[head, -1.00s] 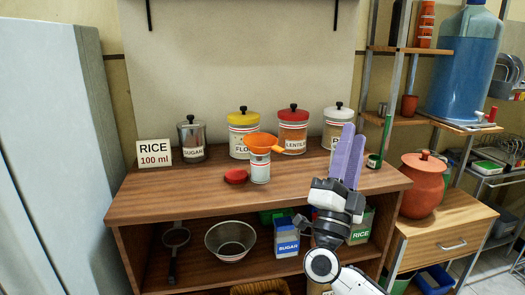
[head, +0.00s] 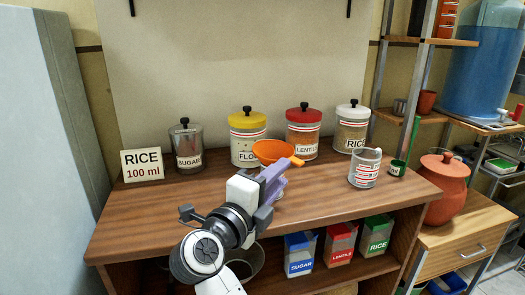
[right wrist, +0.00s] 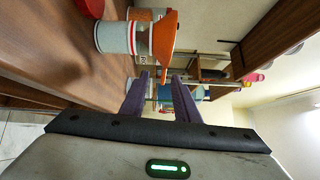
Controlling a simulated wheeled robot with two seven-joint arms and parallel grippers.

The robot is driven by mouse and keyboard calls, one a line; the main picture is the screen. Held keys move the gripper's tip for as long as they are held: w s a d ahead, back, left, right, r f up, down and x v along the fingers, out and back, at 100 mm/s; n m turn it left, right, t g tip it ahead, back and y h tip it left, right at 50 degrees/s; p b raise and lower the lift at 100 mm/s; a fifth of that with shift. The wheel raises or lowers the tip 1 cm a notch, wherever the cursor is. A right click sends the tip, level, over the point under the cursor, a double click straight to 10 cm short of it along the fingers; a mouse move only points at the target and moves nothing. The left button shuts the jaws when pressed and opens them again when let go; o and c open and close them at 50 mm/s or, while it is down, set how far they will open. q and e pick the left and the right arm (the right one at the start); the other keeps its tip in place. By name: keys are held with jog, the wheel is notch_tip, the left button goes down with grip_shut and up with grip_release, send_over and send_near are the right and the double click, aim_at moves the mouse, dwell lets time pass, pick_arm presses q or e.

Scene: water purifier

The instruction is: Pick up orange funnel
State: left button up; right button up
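The orange funnel (head: 270,151) sits on a small can on the wooden counter, in front of the flour jar. It also shows in the right wrist view (right wrist: 164,40), with its wide rim to the right of the white and red can (right wrist: 116,37). My right gripper (head: 280,170) is just in front of the funnel in the head view and hides most of the can. In the right wrist view its two purple fingers (right wrist: 161,78) are apart with nothing between them, and the funnel is beyond their tips. My left gripper is not in view.
Jars of sugar (head: 188,148), flour (head: 246,136), lentils (head: 303,132) and rice (head: 351,128) line the back of the counter. A glass measuring cup (head: 365,168) stands at right. A "RICE 100 ml" sign (head: 142,164) is at left.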

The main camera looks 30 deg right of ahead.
aim_at(293, 157)
jog(key=x, duration=1)
jog(key=shift+w+r+b, duration=0.2)
jog(key=shift+r+b, duration=0.15)
jog(key=shift+a, duration=0.1)
grip_shut()
